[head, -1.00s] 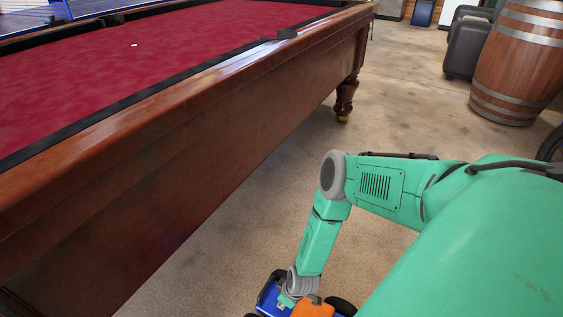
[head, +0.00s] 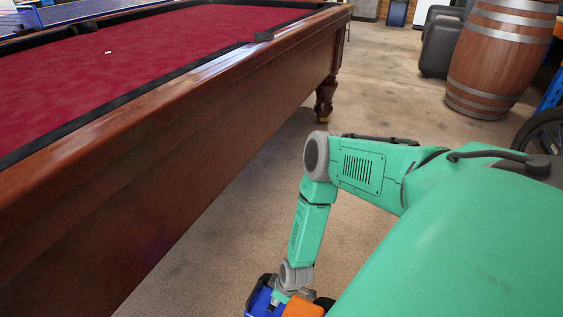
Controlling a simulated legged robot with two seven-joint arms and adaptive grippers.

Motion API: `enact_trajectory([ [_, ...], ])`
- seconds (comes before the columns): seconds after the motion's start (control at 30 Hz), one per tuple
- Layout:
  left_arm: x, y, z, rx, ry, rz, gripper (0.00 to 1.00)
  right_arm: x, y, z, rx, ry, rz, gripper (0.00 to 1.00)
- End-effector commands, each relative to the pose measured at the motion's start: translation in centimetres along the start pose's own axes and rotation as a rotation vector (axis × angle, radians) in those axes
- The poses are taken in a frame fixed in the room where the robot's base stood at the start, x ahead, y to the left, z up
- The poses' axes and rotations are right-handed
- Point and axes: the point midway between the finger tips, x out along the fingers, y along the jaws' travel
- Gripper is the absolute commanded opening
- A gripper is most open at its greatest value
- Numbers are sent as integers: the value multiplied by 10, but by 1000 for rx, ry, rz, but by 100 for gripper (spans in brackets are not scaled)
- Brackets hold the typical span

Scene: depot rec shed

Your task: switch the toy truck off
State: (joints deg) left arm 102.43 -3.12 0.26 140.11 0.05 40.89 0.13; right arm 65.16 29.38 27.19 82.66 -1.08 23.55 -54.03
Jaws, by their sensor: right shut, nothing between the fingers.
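The toy truck (head: 261,299) sits at the bottom edge of the head view. It shows a blue part, an orange part and dark wheels, and is cut off by the frame. My right arm reaches down to it, and my right gripper (head: 283,294) is at the truck, between the blue and orange parts. It is shut with nothing held. Its fingertips are small and partly hidden, so I cannot tell whether they touch the truck. No switch can be made out. My left gripper is not in view.
A pool table (head: 150,110) with red cloth and wooden sides fills the left. A wooden barrel (head: 500,60) and a dark case (head: 440,45) stand at the back right. A dark wheel (head: 543,138) is at the right edge. Bare concrete floor (head: 400,110) lies between.

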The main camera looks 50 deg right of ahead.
Motion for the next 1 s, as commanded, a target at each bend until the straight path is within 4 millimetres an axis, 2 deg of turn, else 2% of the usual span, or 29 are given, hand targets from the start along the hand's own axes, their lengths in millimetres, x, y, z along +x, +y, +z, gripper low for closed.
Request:
enact_trajectory([
  [0.2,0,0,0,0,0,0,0,-45,0,-2,-1,2,-1,0],
  [0.43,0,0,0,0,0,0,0,-78,0,-1,0,1,-1,0],
  [0.6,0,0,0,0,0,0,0,-87,1,0,0,0,0,0],
  [1.0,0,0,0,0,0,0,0,-87,1,0,0,0,0,0],
])
